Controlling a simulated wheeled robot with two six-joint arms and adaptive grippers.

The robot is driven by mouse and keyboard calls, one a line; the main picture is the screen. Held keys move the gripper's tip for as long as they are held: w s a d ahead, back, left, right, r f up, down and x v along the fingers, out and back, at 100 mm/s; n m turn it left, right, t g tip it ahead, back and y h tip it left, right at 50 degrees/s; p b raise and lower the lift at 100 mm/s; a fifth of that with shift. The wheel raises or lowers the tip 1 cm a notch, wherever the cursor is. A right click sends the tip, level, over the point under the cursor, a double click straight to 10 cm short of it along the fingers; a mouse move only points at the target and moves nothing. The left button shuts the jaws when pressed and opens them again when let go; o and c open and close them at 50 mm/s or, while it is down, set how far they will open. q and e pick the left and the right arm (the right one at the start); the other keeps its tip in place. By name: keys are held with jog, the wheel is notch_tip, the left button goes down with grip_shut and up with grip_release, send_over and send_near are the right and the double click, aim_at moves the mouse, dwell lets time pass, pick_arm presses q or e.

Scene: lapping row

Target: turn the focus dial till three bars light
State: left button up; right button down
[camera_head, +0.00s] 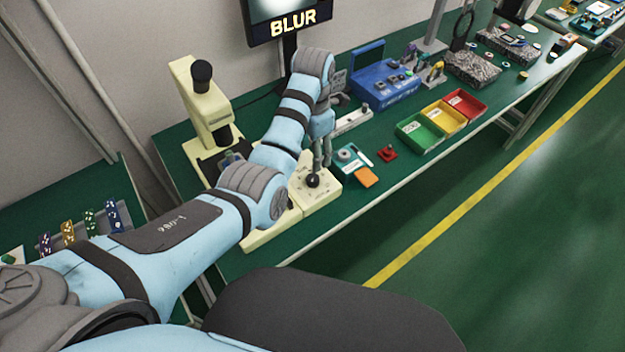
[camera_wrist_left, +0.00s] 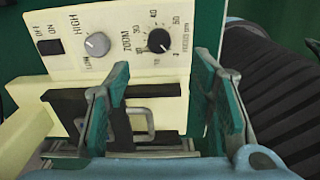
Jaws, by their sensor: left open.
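The focus dial is a small black knob (camera_wrist_left: 159,40) on the cream control panel (camera_wrist_left: 120,62), with a numbered scale around it, in the left wrist view. In the head view the black knob (camera_head: 313,181) is under the gripper. My left gripper (camera_wrist_left: 163,68) is open, its two green-padded fingers apart and pointing at the panel, the knob just past their tips. In the head view the left gripper (camera_head: 321,158) points down over the knob; I cannot tell whether it touches. The monitor (camera_head: 290,18) reads BLUR; its top is cut off and no lit bars show. My right gripper is not in view.
A grey knob (camera_wrist_left: 97,44) and a black switch (camera_wrist_left: 48,48) sit left of the dial. The cream microscope (camera_head: 203,100) stands left of the arm. Green, yellow and red trays (camera_head: 419,138) and a blue box (camera_head: 383,85) stand on the bench to the right.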

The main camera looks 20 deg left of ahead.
aim_at(313, 177)
pick_arm(q)
notch_tip(313, 177, down, 10)
jog(key=shift+r+b, duration=0.15)
jog(key=shift+b, duration=0.85)
jog(key=c, duration=1.2)
jog(key=shift+o, duration=0.2)
jog(key=shift+r, duration=0.1)
